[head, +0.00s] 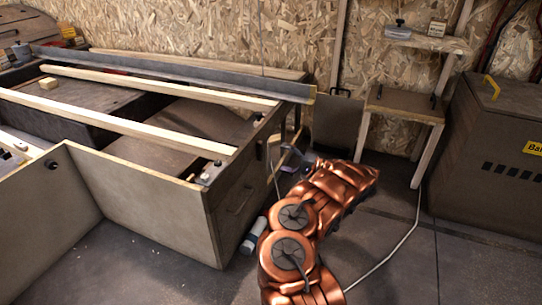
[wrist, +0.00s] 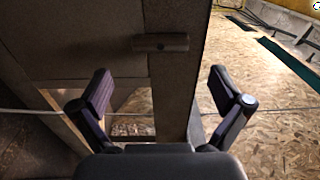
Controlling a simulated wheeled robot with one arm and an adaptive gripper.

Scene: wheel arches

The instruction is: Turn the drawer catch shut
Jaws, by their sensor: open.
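In the wrist view a small dark bar, which looks like the drawer catch (wrist: 161,42), lies level across the seam between a flat panel (wrist: 80,45) and an upright post (wrist: 180,85). My gripper (wrist: 160,92) is open and empty, its two fingers spread either side of the post, below the bar in the picture. I see no contact with the bar. In the head view my copper arm reaches toward the end of the wooden cabinet (head: 235,205); my gripper's fingers are too small to make out there, and I cannot clearly pick out the catch.
A grey cylinder (head: 254,236) lies on the floor by the cabinet corner. A small wooden stand (head: 405,103) and a large dark box (head: 490,135) stand at the right. A thin pale cable (head: 405,238) runs along the floor. Open floor lies between arm and box.

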